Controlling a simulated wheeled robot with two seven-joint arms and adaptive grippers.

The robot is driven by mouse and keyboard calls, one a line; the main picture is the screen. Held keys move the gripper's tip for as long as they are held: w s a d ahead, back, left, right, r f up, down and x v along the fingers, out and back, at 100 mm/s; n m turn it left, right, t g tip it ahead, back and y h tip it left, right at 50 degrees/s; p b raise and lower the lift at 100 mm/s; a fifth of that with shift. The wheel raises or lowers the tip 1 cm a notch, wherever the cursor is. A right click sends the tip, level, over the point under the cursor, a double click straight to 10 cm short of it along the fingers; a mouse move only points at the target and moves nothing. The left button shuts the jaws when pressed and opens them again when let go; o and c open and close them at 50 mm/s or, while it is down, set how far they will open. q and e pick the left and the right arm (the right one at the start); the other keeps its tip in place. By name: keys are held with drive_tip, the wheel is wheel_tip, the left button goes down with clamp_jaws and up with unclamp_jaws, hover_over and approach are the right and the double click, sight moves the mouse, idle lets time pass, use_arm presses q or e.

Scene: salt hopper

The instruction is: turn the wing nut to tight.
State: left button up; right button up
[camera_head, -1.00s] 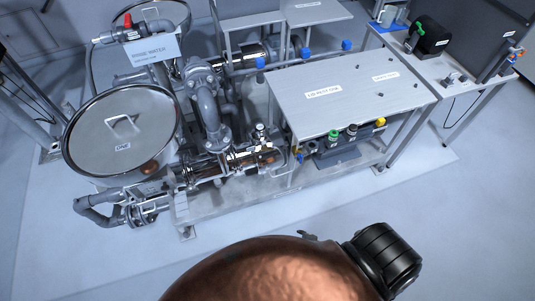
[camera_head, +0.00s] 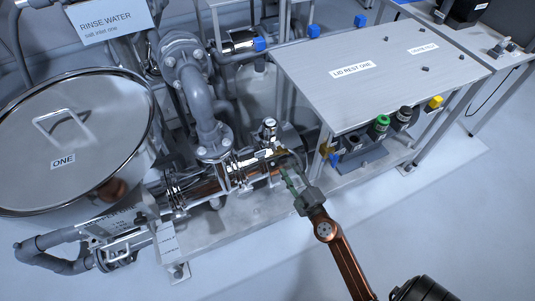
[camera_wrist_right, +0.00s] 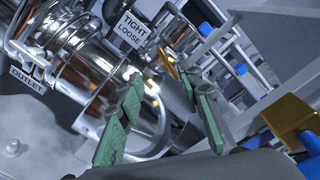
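A small brass-coloured piece, which looks like the wing nut (camera_wrist_right: 168,62), shows beside the TIGHT / LOOSE label (camera_wrist_right: 132,32) in the right wrist view. It sits past my fingertips, and its shape and turn angle are hard to read. My right gripper (camera_wrist_right: 165,118) is open, with its green fingers apart and nothing between them. In the head view my right gripper (camera_head: 289,182) reaches the right end of the shiny clamped pipe (camera_head: 205,186). The wing nut is too small to make out clearly there. My left gripper is not in view.
The lidded hopper marked ONE (camera_head: 75,135) stands at the left. The LID REST ONE table (camera_head: 390,65) overhangs just right of my gripper, with coloured caps (camera_head: 381,124) below its edge. An orange-yellow block (camera_wrist_right: 290,116) is close on the right in the wrist view.

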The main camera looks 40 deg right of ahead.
sight(280, 154)
drive_tip(key=n, duration=0.1)
drive_tip(key=w+n+b, duration=0.1)
drive_tip(key=n, duration=0.1)
drive_tip(key=shift+w+d+r, duration=0.1)
drive_tip(key=shift+w+r, duration=0.1)
drive_tip(key=shift+r, duration=0.15)
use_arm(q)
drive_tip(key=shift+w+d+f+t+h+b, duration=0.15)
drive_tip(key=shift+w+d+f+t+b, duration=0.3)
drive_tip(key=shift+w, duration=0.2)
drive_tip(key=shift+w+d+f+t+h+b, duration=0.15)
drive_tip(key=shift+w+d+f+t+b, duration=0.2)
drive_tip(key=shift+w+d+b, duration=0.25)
use_arm(e)
drive_tip(key=shift+x, duration=3.35)
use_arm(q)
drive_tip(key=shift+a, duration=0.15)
use_arm(e)
drive_tip(key=shift+r, duration=0.1)
drive_tip(key=shift+c, duration=0.3)
clamp_jaws()
